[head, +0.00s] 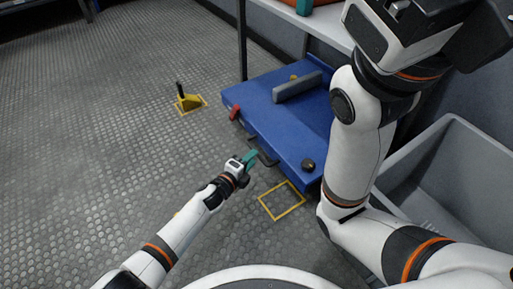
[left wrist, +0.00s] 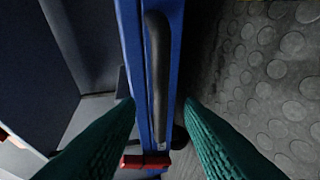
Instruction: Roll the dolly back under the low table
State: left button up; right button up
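The blue dolly (head: 290,130) stands on the floor, partly beneath the pale low table (head: 318,25). A dark bar handle (head: 266,158) is on its near side. My left gripper (head: 250,157) is at that side, by the handle. In the left wrist view its teal fingers (left wrist: 160,108) are spread, with the dark handle (left wrist: 157,60) between and ahead of them; I see no contact. A red lever (head: 235,112) is at the dolly's left corner. My right arm rises at the right; its dark gripper end (head: 487,35) is at the top edge, fingers not visible.
A yellow wedge chock (head: 188,100) with a black grip stands in a yellow floor outline on the left. An empty yellow outline (head: 282,200) lies near the dolly's front corner. A grey bin (head: 455,160) is at the right. A grey bar (head: 297,87) lies on the dolly. Floor at left is clear.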

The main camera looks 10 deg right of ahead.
pick_arm(q)
jog(key=p+v, duration=0.3)
jog(key=v, duration=0.4)
dwell(0.4)
